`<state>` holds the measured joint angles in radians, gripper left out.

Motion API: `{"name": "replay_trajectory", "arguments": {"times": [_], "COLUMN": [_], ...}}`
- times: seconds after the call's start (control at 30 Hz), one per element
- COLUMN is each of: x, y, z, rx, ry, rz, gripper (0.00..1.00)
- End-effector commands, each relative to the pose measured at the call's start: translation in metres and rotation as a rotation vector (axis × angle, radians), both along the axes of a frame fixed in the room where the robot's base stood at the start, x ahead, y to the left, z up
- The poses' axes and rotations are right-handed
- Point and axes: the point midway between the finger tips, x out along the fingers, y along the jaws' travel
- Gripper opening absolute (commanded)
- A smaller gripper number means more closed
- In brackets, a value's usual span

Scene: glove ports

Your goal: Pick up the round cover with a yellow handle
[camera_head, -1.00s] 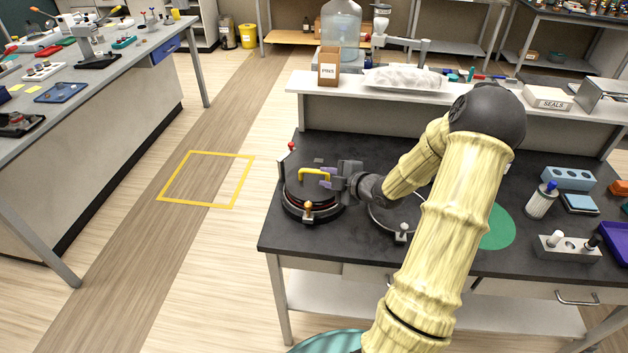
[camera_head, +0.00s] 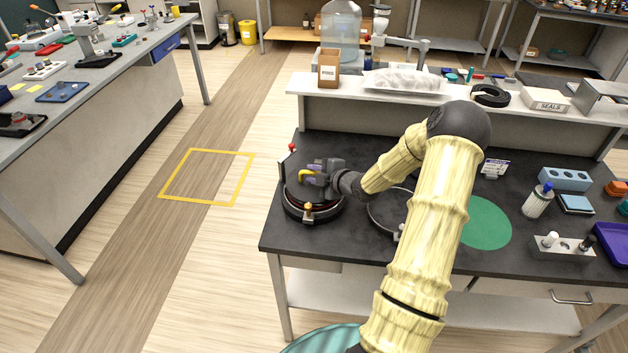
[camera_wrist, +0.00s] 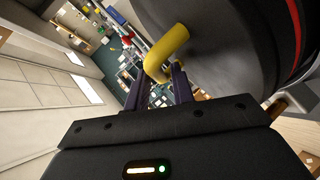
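The round dark cover (camera_head: 296,191) with a yellow handle (camera_head: 305,174) sits on the left round port at the left end of the black bench. My gripper (camera_head: 312,174) is over the cover from the right, at the handle, and hides part of it. In the wrist view the yellow handle (camera_wrist: 166,50) curves down to the tips of my two dark purple fingers (camera_wrist: 156,85). The fingers stand apart with a gap showing between them. The handle is at or between the tips; I cannot tell whether they touch it. The cover's dark face (camera_wrist: 215,50) fills the upper right.
A red-knobbed post (camera_head: 293,148) and an orange-knobbed latch (camera_head: 308,207) stand at the port's edge. A second round port (camera_head: 377,218) is to the right, partly behind my arm. A flat green disc (camera_head: 487,224) lies beyond it. A raised white shelf (camera_head: 330,92) runs behind.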

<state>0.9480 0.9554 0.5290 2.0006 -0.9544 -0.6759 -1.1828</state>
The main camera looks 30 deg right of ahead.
Motion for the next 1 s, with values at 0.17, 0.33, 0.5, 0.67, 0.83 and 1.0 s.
{"name": "replay_trajectory", "arguments": {"times": [0.17,0.33,0.5,0.67,0.83,1.0], "x": [0.0016,0.0015,0.0013,0.0013,0.0016,0.0016], "y": [0.0004,0.0004,0.0003,0.0003,0.0004,0.0005], "z": [-0.001,-0.001,-0.0009,-0.0009,-0.0002,0.0001], "rx": [-0.001,-0.001,-0.001,-0.001,-0.002,-0.001], "ry": [0.0,0.0,0.0,0.0,-0.002,-0.002], "rz": [0.0,0.0,0.0,0.0,0.0,0.001], "gripper": [0.24,0.24,0.24,0.01,0.0,0.0]}}
